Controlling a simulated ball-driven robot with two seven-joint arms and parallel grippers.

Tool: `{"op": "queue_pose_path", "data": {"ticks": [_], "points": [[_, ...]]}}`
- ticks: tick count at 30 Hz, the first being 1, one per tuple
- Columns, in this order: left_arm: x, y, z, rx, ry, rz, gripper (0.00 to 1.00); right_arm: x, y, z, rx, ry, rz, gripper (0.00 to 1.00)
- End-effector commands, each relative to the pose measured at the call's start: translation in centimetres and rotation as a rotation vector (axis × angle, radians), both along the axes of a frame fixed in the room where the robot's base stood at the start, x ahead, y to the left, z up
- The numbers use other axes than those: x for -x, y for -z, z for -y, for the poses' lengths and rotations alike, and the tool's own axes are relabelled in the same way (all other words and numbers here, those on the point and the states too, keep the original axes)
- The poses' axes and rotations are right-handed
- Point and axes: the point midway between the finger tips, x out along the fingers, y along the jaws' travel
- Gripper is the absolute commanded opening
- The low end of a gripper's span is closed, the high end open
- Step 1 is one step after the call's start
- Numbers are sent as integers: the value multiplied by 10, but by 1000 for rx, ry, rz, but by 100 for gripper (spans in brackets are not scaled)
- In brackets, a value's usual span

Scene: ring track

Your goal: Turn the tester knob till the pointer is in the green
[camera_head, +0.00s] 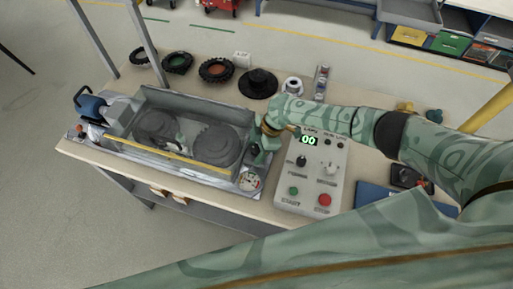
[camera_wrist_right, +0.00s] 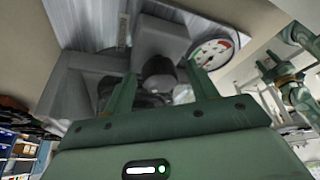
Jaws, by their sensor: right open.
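The tester (camera_head: 182,164) is a grey bench unit with two dark rollers behind a yellow-edged front, at the left of the table in the head view. Its round white dial (camera_head: 250,182) sits at the right end. The dial (camera_wrist_right: 212,54) shows red and green marks in the right wrist view; the pointer's place is too small to tell. My right gripper (camera_head: 262,146) is over that end of the tester. In the wrist view my right gripper (camera_wrist_right: 160,68) is open, with the dark rounded knob (camera_wrist_right: 158,74) between and beyond its fingers. No contact shows. My left gripper is not seen.
A control box (camera_head: 312,178) with a green "00" display and green and red buttons stands right of the tester. Several tyres (camera_head: 216,70) and a black disc (camera_head: 258,84) lie along the table's back edge. A blue tray (camera_head: 372,196) is at right.

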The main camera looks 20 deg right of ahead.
Motion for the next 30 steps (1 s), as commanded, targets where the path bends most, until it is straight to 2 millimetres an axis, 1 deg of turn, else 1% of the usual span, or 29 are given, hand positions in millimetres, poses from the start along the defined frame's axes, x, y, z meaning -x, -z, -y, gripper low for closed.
{"op": "queue_pose_path", "data": {"ticks": [2,5,6,7,14,20,26,30], "points": [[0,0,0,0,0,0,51,0,0,0,0,0,0,58],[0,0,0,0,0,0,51,0,0,0,0,0,0,33],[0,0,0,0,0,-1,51,0,0,0,0,0,0,22],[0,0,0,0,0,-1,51,0,0,0,0,0,0,13],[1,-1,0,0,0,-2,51,0,-1,0,0,7,-1,13],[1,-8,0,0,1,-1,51,1,-2,0,-1,62,-2,13],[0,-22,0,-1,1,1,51,1,-3,0,0,192,-3,13],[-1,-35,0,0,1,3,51,2,-4,-1,-1,316,-3,13]]}}
